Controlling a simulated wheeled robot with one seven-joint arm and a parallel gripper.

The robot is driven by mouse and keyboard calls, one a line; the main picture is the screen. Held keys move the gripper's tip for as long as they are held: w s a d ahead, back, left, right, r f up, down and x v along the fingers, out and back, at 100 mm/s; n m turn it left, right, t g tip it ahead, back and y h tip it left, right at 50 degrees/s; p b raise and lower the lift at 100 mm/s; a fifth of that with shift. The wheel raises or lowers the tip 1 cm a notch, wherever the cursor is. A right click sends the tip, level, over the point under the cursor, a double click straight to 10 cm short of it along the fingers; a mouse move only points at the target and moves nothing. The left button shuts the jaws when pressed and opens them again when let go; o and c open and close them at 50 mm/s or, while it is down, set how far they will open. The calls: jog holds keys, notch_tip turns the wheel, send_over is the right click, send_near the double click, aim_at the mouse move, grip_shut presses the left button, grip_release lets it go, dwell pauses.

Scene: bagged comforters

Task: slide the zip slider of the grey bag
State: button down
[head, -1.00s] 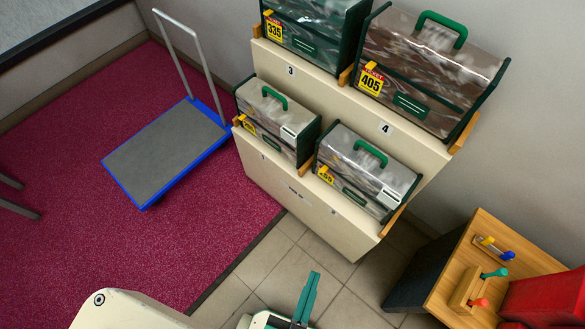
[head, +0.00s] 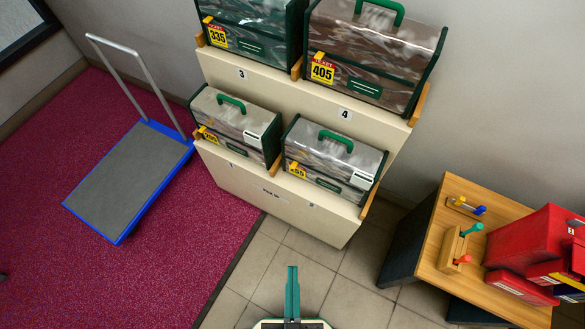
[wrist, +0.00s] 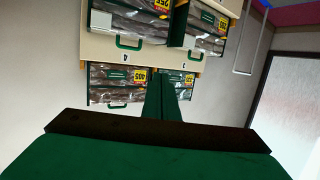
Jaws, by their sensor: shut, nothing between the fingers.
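Several clear bags with dark green trim and green handles stand on a two-tier cream rack (head: 285,203). The lower right bag (head: 338,152), with yellow ticket 255, looks greyest; it also shows upside down in the wrist view (wrist: 132,24). A small yellow piece shows beside its ticket; I cannot tell whether it is the zip slider. The lower left bag (head: 235,118) is pale grey-beige, and the upper right bag (head: 372,50), ticket 405, is brownish. My gripper (head: 292,270) is shut and empty, in front of and below the rack, apart from the bags; it also shows in the wrist view (wrist: 161,88).
A blue-edged trolley (head: 128,182) stands on the magenta carpet at left. A wooden table (head: 428,268) at right holds small coloured levers (head: 462,240) and a red box (head: 535,245). Tiled floor in front of the rack is clear.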

jog(key=c, duration=1.9)
grip_release()
jog(key=shift+f, duration=0.1)
jog(key=shift+c, duration=0.2)
jog(key=o, duration=0.3)
jog(key=shift+w+f, duration=0.2)
jog(key=shift+f, duration=0.1)
jog(key=m+h, duration=0.6)
jog(key=h, duration=0.2)
send_near(296, 160)
jog(key=shift+t, duration=0.4)
jog(key=x, duration=0.5)
jog(key=shift+w+d+f, duration=0.1)
jog(key=shift+d+f, duration=0.05)
jog(key=shift+f, duration=0.15)
jog(key=shift+w+d+f, duration=0.1)
jog(key=shift+w+f, duration=0.05)
jog(key=shift+f, duration=0.15)
